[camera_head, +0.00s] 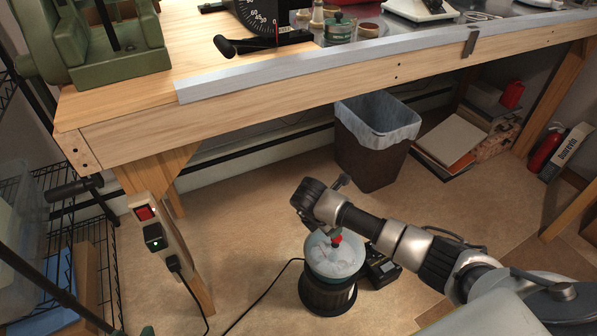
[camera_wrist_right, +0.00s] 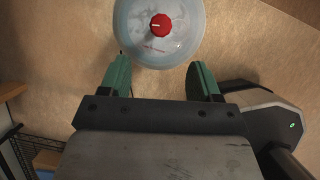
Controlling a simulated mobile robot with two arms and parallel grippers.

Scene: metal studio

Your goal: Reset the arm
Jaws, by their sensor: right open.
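My right arm (camera_head: 395,241) comes in from the lower right of the head view. Its wrist bends downward over a round tub with a clear lid and a red knob. My right gripper (camera_wrist_right: 160,80) is open in the right wrist view, with its two green fingers apart and nothing between them. The lid (camera_wrist_right: 182,48) with its red knob (camera_wrist_right: 161,25) lies just beyond the fingertips. The tub (camera_head: 328,290) stands on the floor in the head view. My left gripper cannot be made out; a small green piece at the bottom edge is too cropped to identify.
A wooden workbench (camera_head: 240,118) spans the top, with a green machine (camera_head: 110,45) on it. A dark waste bin (camera_head: 365,158) stands beneath. A power strip (camera_head: 160,235) is on the bench leg, and a cable crosses the floor. A wire rack stands left. Floor between is clear.

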